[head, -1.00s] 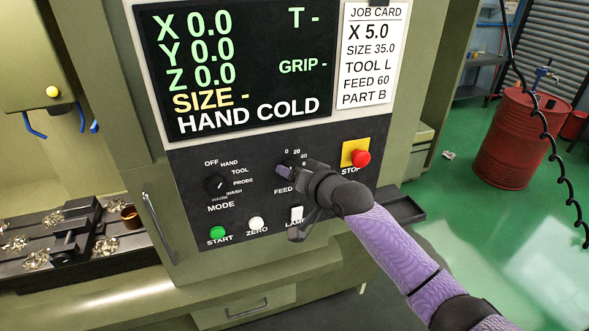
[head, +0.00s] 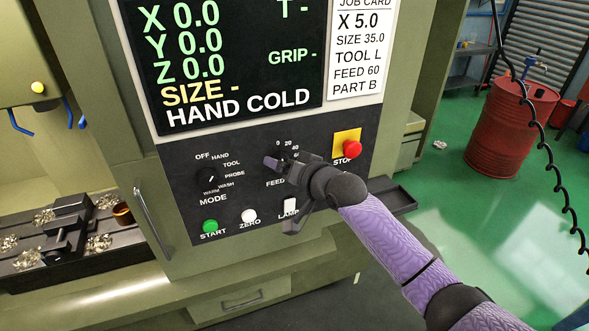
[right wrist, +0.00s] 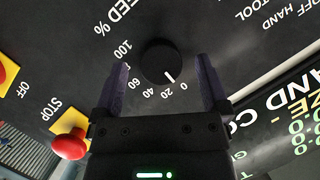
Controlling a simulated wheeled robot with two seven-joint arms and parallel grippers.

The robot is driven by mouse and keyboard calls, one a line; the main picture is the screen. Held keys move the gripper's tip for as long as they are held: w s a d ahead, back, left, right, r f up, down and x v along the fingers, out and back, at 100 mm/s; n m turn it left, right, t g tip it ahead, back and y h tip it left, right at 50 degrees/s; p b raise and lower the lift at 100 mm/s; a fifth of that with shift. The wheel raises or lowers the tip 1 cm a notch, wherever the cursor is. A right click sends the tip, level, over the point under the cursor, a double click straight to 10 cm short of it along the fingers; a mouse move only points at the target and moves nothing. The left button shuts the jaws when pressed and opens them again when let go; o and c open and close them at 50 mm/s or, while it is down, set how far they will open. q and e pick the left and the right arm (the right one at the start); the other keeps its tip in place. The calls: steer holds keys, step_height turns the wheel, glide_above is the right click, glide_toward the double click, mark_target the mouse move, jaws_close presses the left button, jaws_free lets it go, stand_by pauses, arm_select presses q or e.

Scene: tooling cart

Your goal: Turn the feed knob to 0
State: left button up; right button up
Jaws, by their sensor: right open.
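The feed knob (right wrist: 160,60) is a round black dial in the right wrist view. Its white pointer line lies between the 0 and 20 marks. My right gripper (right wrist: 162,66) is open, with one purple finger on each side of the knob and a visible gap to it in this view. In the head view my right gripper (head: 286,164) is over the feed dial on the dark control panel (head: 180,160) and mostly hides the knob. Whether the fingertips reach down along the knob's sides is hard to tell. My left gripper is not in view.
The red stop button (head: 352,149) is right of the dial, and also shows in the right wrist view (right wrist: 70,144). The mode knob (head: 208,178) is to the left. The start button (head: 210,226), zero button (head: 249,216) and lamp switch (head: 290,204) are below.

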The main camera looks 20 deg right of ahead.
steer(key=b+v, duration=0.1)
steer(key=v, duration=0.8)
steer(key=shift+s, duration=0.2)
